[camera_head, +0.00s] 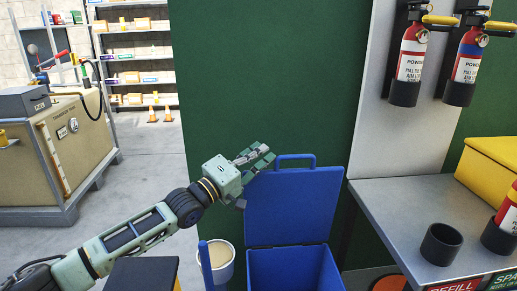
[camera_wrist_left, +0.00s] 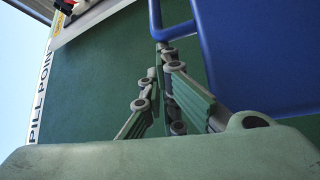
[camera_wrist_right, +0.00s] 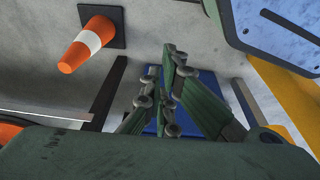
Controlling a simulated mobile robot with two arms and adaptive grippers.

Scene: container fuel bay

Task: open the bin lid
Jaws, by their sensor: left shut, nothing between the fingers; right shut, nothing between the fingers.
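The blue bin (camera_head: 295,270) stands against the green wall. Its blue lid (camera_head: 290,208) is raised upright at the back, so the bin's mouth is uncovered. The lid's handle loop (camera_head: 295,158) is at the top. My left gripper (camera_head: 258,158) is shut and empty beside the lid's upper left corner, close to the handle. In the left wrist view the shut fingers (camera_wrist_left: 164,55) are next to the blue handle bar (camera_wrist_left: 174,33); whether they touch cannot be told. My right gripper (camera_wrist_right: 168,55) is shut and empty in its wrist view, with a blue surface (camera_wrist_right: 205,85) beyond it.
A bucket of pale material (camera_head: 217,262) stands left of the bin. A grey bench (camera_head: 400,210) with a dark cup (camera_head: 441,243) is at the right, below fire extinguishers (camera_head: 411,55). An orange cone (camera_wrist_right: 88,43) shows in the right wrist view. Floor at the left is open.

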